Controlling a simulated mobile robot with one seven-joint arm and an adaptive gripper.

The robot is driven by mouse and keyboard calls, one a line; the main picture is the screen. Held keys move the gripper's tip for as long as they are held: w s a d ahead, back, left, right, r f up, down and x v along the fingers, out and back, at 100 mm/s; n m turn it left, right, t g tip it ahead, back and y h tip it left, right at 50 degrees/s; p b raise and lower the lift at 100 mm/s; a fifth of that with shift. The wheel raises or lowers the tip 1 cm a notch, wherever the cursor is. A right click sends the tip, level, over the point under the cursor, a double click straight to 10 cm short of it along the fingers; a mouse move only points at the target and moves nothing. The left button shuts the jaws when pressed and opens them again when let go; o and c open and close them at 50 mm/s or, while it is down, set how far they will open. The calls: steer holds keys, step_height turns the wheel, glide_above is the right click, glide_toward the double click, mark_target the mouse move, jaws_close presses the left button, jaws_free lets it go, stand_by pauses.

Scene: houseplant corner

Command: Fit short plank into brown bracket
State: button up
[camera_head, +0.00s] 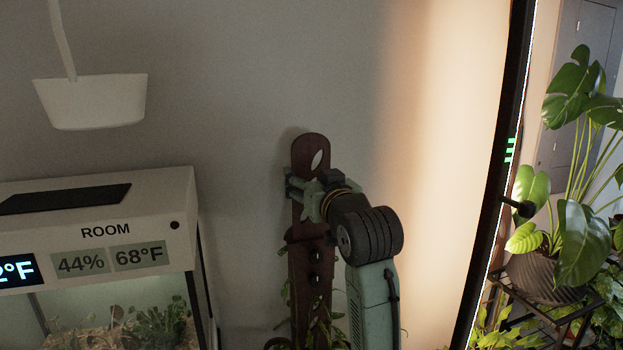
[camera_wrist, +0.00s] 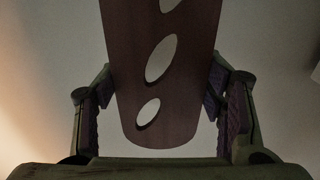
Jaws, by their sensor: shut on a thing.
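The short plank (camera_head: 303,146) is dark brown with a rounded end and an oval hole, and it stands upright near the wall in the head view. In the wrist view the plank (camera_wrist: 128,70) shows several oval holes and a rounded end. My gripper (camera_head: 305,190) is shut on it, with one finger pad at each long edge (camera_wrist: 160,90). Below my gripper is a dark brown upright piece with round holes (camera_head: 301,272), which looks like the brown bracket. My wrist hides where plank and bracket come together, so I cannot tell whether they touch.
A white terrarium (camera_head: 190,215) with a display stands at left, under a white hanging lamp (camera_head: 95,103). A dark-framed edge (camera_head: 497,180) and potted plants (camera_head: 575,210) are at right. Leaves (camera_head: 335,335) surround the bracket's lower part. The wall above is bare.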

steer(key=o, duration=1.7)
steer(key=v, duration=1.2)
